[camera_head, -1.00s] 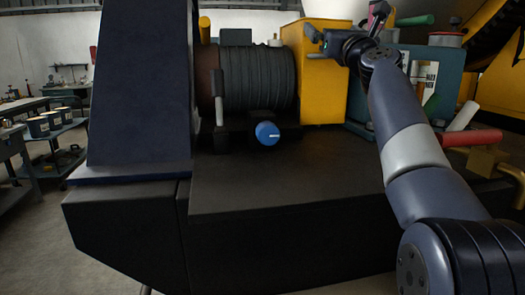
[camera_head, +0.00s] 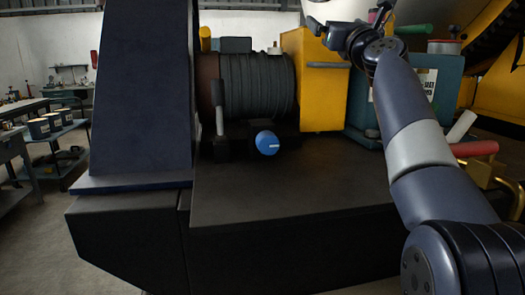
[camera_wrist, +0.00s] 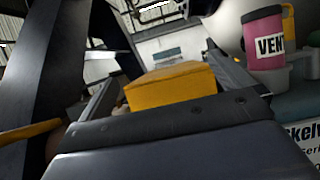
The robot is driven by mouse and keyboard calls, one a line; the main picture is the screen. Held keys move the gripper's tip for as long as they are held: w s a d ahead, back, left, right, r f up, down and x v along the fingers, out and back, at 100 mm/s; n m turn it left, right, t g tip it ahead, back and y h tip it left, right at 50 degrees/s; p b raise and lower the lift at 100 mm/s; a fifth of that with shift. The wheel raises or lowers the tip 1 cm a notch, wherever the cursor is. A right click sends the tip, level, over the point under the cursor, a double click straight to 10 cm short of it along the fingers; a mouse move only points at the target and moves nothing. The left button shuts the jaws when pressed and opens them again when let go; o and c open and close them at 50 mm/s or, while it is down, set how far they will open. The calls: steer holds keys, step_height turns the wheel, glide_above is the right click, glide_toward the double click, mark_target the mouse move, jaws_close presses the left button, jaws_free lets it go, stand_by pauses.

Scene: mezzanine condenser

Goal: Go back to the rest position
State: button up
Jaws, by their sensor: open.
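My gripper (camera_head: 322,30) is at the top of the head view, raised in front of the upper part of the yellow box (camera_head: 322,85). Its fingers are small and partly dark in that view. In the wrist view the two fingers of my gripper (camera_wrist: 165,85) stand apart with nothing held between them. The top of the yellow box (camera_wrist: 172,88) shows beyond the gap between them.
A black ribbed drum (camera_head: 258,85) and a blue knob (camera_head: 267,143) sit on the dark platform (camera_head: 290,185). A tall dark blue panel (camera_head: 145,90) rises at left. A red cylinder (camera_head: 475,148) lies at right. A pink labelled container (camera_wrist: 263,38) shows in the wrist view.

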steer(key=w+a+r+g+p, duration=0.1)
steer(key=w+r+p, duration=0.4)
steer(key=r+p, duration=1.1)
steer(key=shift+w+g+h+p, duration=0.35)
steer(key=shift+g+p, duration=0.45)
steer(key=shift+p, duration=1)
steer(key=shift+a, duration=0.1)
steer(key=shift+f, duration=0.1)
